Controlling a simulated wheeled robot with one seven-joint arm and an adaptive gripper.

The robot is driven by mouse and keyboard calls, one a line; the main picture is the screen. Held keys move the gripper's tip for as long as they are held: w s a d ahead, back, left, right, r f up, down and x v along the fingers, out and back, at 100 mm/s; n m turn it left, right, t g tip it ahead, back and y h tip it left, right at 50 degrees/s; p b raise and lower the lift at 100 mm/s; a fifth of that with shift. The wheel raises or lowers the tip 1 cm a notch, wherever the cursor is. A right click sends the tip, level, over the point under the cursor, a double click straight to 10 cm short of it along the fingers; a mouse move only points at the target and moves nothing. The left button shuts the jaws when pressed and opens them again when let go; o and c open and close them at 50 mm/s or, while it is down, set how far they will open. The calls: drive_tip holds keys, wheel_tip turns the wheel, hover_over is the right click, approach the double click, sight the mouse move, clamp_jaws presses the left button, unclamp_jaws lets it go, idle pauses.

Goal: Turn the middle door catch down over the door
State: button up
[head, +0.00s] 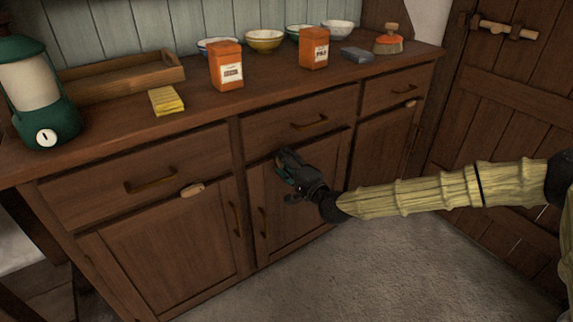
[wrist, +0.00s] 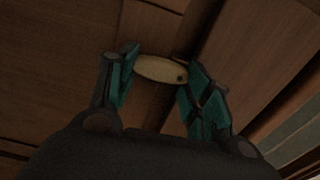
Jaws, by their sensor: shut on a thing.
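The middle door (head: 300,205) is closed below its drawer. My gripper (head: 286,165) is at the top left of this door. In the wrist view my gripper (wrist: 160,68) has its two teal fingers at either end of the middle door catch (wrist: 158,68), a pale wooden oval with a dark pin near its right end. The fingers are shut on it. In the head view my gripper hides this catch, and I cannot tell for sure how far it is turned.
A similar catch (head: 192,190) lies level above the left door (head: 165,265), and another (head: 410,103) is above the right door (head: 382,150). Drawer handles (head: 310,123) and a door handle (head: 263,222) stick out nearby. The floor (head: 400,265) in front is clear.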

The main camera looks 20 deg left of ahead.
drive_tip(key=shift+m, duration=0.3)
drive_tip(key=o, duration=1)
drive_tip(key=v, duration=1.2)
